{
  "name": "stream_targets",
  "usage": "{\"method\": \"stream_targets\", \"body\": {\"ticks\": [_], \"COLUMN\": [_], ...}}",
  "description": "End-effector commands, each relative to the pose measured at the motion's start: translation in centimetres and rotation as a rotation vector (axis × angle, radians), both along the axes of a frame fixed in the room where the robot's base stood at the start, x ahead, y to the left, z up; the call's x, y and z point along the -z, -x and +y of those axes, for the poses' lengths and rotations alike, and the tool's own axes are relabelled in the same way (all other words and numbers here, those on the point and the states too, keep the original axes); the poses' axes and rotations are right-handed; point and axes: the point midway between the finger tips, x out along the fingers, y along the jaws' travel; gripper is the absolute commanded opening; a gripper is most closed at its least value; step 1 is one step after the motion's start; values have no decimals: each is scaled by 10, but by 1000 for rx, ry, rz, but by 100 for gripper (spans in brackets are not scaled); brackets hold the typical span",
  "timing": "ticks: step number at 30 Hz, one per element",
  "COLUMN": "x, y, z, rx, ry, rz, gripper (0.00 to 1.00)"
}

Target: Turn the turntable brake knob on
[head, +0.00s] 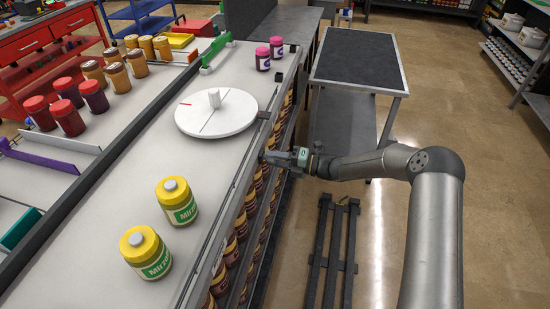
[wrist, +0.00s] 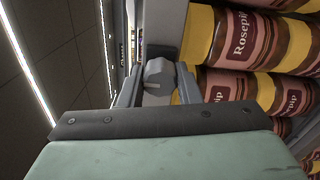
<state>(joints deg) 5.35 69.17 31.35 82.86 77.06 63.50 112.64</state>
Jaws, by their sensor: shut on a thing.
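The white round turntable (head: 216,113) sits on the pale worktop, with a small white post at its centre and a red mark near its left rim. The grey faceted brake knob (wrist: 158,73) shows in the wrist view between the two fingers of my gripper (wrist: 157,88). The fingers are shut on the knob, one on each side. In the head view my gripper (head: 266,156) is at the worktop's right edge, just below and right of the turntable; the knob cannot be made out there. Whether the knob is turned on cannot be told.
Jars labelled Rosepip (wrist: 240,40) are stacked close beside the gripper under the worktop edge. Two yellow-lidded jars (head: 160,230) stand at the front. Two pink-lidded jars (head: 269,56) stand beyond the turntable. A dark-topped cart (head: 357,60) is at the back right.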

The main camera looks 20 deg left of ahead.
Motion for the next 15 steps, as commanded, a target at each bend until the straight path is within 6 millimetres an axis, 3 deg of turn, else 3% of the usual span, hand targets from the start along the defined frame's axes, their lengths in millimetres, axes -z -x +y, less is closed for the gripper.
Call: {"method": "stream_targets", "body": {"ticks": [12, 13, 15], "x": [0, 0, 0], "y": [-1, -1, -1], "z": [0, 0, 0], "rx": [2, 2, 2], "ry": [0, 0, 0], "rz": [7, 7, 7], "gripper": [8, 39, 52]}}
